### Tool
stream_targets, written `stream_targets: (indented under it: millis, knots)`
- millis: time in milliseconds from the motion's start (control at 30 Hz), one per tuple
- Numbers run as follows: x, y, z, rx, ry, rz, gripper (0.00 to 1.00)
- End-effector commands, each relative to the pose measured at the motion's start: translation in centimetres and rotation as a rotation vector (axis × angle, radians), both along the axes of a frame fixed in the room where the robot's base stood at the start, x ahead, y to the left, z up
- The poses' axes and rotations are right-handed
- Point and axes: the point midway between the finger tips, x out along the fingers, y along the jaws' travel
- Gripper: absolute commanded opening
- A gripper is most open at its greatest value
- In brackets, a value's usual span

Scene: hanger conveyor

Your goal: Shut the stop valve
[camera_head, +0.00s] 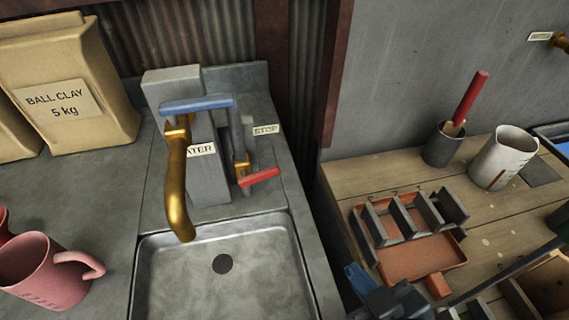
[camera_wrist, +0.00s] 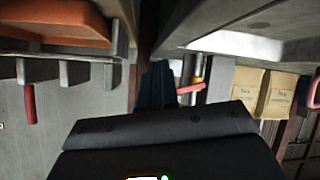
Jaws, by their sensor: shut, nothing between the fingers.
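The stop valve is a brass body (camera_head: 241,168) on a grey pipe, with a red lever (camera_head: 260,177) sticking out to the right, across the pipe. A small STOP label (camera_head: 265,129) is on the grey surface behind it. In the wrist view the red lever (camera_wrist: 190,88) shows just right of my fingers. My gripper (camera_head: 357,277) is low in the head view, right of the sink and apart from the lever. In the wrist view my gripper (camera_wrist: 155,85) has its dark fingers together with nothing between them.
A brass tap (camera_head: 176,175) with a blue lever (camera_head: 197,104) stands left of the valve, above the sink (camera_head: 290,240). Right of my gripper, a wooden bench (camera_head: 350,178) holds an orange tray (camera_head: 425,258) with grey dividers. A pink mug (camera_head: 40,268) and clay bags (camera_head: 65,75) are left.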

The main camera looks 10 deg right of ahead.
Motion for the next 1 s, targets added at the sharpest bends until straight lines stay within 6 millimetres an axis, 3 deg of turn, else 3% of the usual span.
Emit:
stream_targets:
  millis: [33,200,500,800,1000]
  knots:
    - [1.6,0.8,0.5,-0.017,0.002,0.002,0.0]
    - [5.9,3.0,2.2,-0.081,0.037,-0.019,0.0]
    - [11.2,7.5,7.7,-0.142,0.101,-0.113,0.0]
    - [12.5,12.4,15.1,-0.117,0.182,-0.235,0.0]
    - [11.9,14.2,17.8,-0.093,0.226,-0.282,0.0]
